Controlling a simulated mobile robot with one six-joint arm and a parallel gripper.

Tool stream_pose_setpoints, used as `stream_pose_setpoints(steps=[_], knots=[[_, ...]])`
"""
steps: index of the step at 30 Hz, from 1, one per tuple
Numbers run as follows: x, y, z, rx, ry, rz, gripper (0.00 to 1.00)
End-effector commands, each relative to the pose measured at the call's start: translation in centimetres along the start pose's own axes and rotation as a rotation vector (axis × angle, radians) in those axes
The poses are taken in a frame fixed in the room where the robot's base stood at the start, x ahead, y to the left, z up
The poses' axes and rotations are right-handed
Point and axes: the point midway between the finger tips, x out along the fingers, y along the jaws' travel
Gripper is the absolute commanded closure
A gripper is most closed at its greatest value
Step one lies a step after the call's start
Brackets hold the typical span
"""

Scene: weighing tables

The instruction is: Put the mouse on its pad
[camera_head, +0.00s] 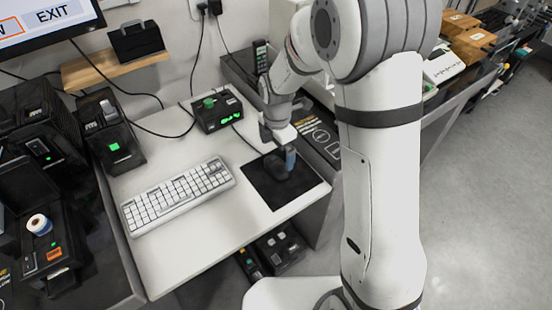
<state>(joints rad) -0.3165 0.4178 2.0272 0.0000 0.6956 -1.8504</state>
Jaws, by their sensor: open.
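The mouse pad (296,193) is a flat black square on the right part of the white table, right of the keyboard. The mouse (277,172) is a small dark shape over the upper middle of the pad; it appears to rest on it, though dark on dark makes contact hard to tell. My gripper (283,160) is open and points down right at the mouse, with a bluish finger on its right side. The fingers partly hide the mouse, and I cannot tell whether they touch it.
A white keyboard (178,196) lies left of the pad. A black box with a green knob (217,113) stands behind it, with cables. Black devices (108,135) crowd the left. The white table (192,255) is clear in front of the keyboard.

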Motion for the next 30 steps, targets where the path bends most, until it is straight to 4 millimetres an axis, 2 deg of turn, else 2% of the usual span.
stream_pose_setpoints(steps=[1, 6, 10, 17, 20, 23, 27, 30], knots=[[-1.3, 0.1, 0.1, 0.0, -0.001, 0.005, 0.0], [-4.1, 0.1, 0.1, 0.001, -0.001, 0.003, 0.0], [-5.2, 0.1, 0.1, 0.001, 0.0, 0.001, 0.0], [-6.1, -0.4, 0.3, 0.038, -0.001, 0.004, 0.0], [-7.5, -2.0, 0.9, 0.177, -0.004, 0.02, 0.0], [-9.8, -4.8, 1.7, 0.429, -0.006, 0.048, 0.0], [-12.8, -10.0, 2.6, 0.866, 0.002, 0.093, 0.0], [-14.3, -13.7, 2.7, 1.181, 0.017, 0.126, 0.0]])
